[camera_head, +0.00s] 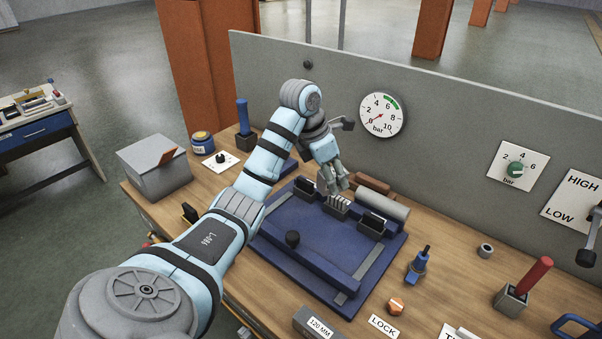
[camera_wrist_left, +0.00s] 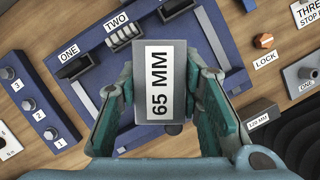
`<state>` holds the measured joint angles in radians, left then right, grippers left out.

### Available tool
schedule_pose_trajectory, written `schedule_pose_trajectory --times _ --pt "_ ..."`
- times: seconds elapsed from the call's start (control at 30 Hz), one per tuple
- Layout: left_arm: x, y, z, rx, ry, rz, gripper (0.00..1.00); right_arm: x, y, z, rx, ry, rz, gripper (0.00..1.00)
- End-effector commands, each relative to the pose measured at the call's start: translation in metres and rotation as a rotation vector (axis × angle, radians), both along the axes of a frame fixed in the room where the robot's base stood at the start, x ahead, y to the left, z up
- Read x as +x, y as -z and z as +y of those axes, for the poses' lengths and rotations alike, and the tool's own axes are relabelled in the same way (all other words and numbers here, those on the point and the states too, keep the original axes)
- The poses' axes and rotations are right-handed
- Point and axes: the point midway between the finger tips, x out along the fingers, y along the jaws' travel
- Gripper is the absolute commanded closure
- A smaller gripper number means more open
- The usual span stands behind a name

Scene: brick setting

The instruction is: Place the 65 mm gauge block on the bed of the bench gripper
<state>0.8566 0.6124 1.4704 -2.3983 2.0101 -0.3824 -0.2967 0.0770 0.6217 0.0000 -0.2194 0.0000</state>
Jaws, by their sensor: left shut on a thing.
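The 65 mm gauge block (camera_wrist_left: 160,82) is a dark block with a white "65 MM" label. In the left wrist view it sits between the two teal fingers of my left gripper (camera_wrist_left: 172,95), which is shut on it. In the head view my left gripper (camera_head: 334,182) hangs over the far part of the bench gripper, a blue plate (camera_head: 318,250) with dark jaws; I cannot clearly make out the block there. In the left wrist view, jaws labelled ONE (camera_wrist_left: 78,65) and TWO (camera_wrist_left: 122,33) lie beyond the block. My right gripper is not in view.
A 120 mm block (camera_head: 316,323) lies at the front edge near an orange knob (camera_head: 396,306). A grey cylinder (camera_head: 382,204) lies behind the plate. A grey panel (camera_head: 450,120) closes off the back.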

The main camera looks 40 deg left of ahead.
Motion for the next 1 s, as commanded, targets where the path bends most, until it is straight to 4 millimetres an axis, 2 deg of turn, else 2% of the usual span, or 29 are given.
schedule_pose_trajectory --times 0.13,0.23,0.27,0.43,0.5,0.63,1.0 --pt "-0.004 -0.014 0.025 0.009 -0.37 -0.012 1.0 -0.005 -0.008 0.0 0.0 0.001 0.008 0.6" --pt "-0.008 -0.004 0.036 0.005 -0.51 -0.025 1.0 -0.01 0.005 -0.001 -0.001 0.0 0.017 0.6" --pt "-0.009 0.004 0.038 0.005 -0.524 -0.027 1.0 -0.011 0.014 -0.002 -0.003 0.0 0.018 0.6" --pt "-0.011 0.071 0.039 0.003 -0.531 -0.026 1.0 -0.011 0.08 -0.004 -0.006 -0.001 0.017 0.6" --pt "-0.011 0.094 0.039 0.004 -0.53 -0.023 1.0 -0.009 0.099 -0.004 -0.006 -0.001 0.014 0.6" --pt "-0.011 0.125 0.038 0.004 -0.526 -0.022 1.0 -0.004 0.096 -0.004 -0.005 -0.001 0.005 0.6" --pt "-0.01 0.183 0.037 0.002 -0.524 -0.024 1.0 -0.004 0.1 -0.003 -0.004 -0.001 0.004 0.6"
